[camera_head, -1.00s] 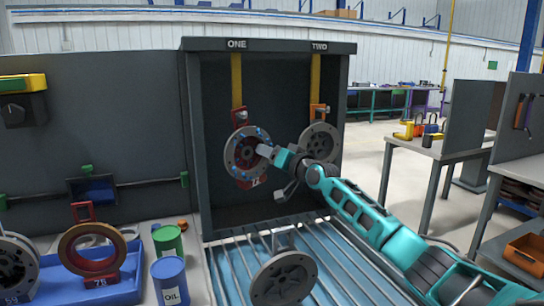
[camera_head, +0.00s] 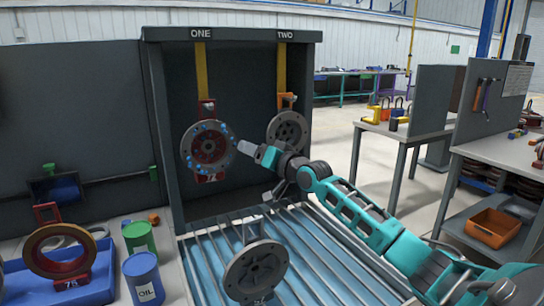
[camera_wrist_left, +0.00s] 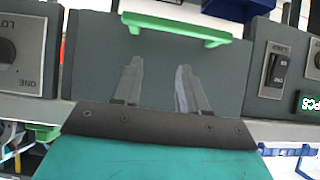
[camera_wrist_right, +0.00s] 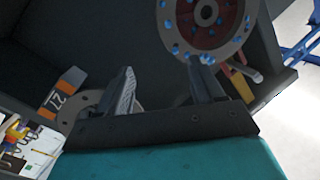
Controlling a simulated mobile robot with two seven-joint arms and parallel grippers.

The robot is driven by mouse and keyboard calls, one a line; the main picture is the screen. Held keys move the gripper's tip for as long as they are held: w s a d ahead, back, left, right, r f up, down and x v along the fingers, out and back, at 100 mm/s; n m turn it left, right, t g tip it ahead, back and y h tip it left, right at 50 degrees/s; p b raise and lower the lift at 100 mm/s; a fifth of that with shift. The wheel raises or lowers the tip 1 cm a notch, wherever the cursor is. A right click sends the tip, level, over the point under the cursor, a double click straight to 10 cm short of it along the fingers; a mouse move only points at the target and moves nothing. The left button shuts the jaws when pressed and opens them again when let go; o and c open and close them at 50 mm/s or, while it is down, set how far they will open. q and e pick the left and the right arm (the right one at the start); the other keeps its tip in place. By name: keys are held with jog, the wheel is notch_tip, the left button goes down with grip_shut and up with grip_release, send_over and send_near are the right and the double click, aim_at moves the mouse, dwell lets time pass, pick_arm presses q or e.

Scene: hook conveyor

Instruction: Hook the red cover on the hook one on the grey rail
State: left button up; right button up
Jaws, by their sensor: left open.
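The red cover (camera_head: 208,147), a round plate with a red centre and blue dots, hangs by its red bracket (camera_head: 207,109) below the yellow hook one (camera_head: 201,70), under the ONE label. It also shows in the right wrist view (camera_wrist_right: 208,22). My right gripper (camera_head: 252,151) is just right of its rim, with spread, empty fingers in the right wrist view (camera_wrist_right: 165,92). Whether a fingertip touches the rim, I cannot tell. My left gripper (camera_wrist_left: 160,85) is open and empty in front of a grey panel with a green handle; it is out of the head view.
A grey cover (camera_head: 287,131) hangs by an orange bracket under hook two (camera_head: 281,70). Another grey cover (camera_head: 256,272) stands on the slatted conveyor (camera_head: 205,250). A blue tray (camera_head: 95,290) with a ring and several drums stand at left. A workbench (camera_head: 405,130) is at right.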

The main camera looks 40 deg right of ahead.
jog(key=s, duration=0.6)
jog(key=shift+s, duration=0.1)
